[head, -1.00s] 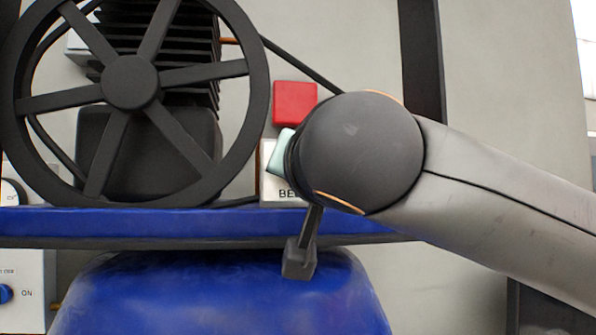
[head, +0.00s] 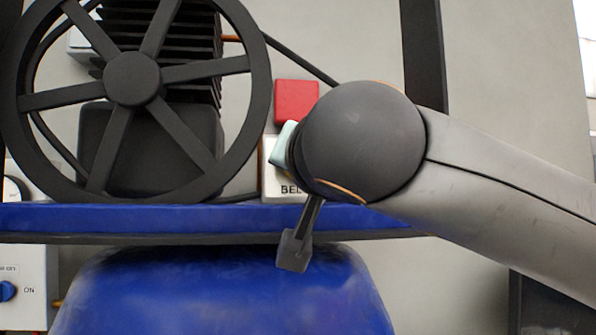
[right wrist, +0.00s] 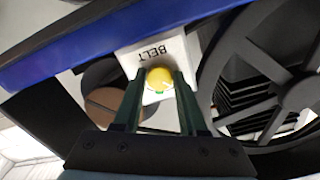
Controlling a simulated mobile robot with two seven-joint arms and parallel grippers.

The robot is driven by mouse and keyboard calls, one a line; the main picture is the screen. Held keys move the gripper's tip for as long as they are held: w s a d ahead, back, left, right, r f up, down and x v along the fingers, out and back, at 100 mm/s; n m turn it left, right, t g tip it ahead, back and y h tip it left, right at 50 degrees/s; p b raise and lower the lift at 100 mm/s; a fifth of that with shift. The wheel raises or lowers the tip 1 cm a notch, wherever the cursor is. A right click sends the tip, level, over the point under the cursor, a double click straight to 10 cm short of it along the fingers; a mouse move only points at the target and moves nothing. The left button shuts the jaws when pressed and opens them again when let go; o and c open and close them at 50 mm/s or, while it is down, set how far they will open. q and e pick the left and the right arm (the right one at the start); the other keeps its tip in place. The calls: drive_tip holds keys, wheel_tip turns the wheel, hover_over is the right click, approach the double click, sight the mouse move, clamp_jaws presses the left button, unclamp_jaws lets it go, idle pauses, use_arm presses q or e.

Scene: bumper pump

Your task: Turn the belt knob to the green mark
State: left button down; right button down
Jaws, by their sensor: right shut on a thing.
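The yellow belt knob (right wrist: 159,77) sits on a white plate (right wrist: 171,51) marked BELT, which looks upside down in the right wrist view. A small green mark (right wrist: 159,92) shows at the knob's edge, on the side toward my gripper. A pale line on the knob is too small to read surely. My right gripper (right wrist: 159,73) is shut on the knob, one dark finger on each side. In the head view my right arm hides the knob and the fingers; only the left part of the BELT plate (head: 283,190) shows.
A large black spoked flywheel (head: 132,79) stands just left of the plate. A red block (head: 297,101) is above it. A blue shelf (head: 190,218) runs below, over a blue tank (head: 210,295). A switch box (head: 22,285) is at lower left.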

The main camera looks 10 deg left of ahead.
drive_tip(key=shift+f+m+b, duration=0.1)
drive_tip(key=shift+m+b, duration=0.7)
drive_tip(key=shift+m, duration=0.3)
drive_tip(key=shift+m+b, duration=0.5)
drive_tip(key=shift+m, duration=0.9)
drive_tip(key=shift+m+b, duration=0.7)
drive_tip(key=shift+m, duration=0.1)
drive_tip(key=shift+m+b, duration=0.4)
drive_tip(key=shift+m, duration=0.5)
drive_tip(key=shift+r+m+b, duration=0.2)
drive_tip(key=shift+m+b, duration=0.15)
drive_tip(key=shift+m, duration=0.65)
use_arm(q)
drive_tip(key=shift+m+h, duration=0.3)
drive_tip(key=shift+h, duration=0.1)
drive_tip(key=shift+w+d+f, duration=0.3)
drive_tip(key=shift+d+f, duration=0.4)
drive_tip(key=shift+f, duration=0.35)
drive_tip(key=shift+w+d+f, duration=0.25)
drive_tip(key=shift+d+f, duration=0.45)
drive_tip(key=shift+f, duration=0.3)
use_arm(e)
drive_tip(key=shift+m, duration=0.7)
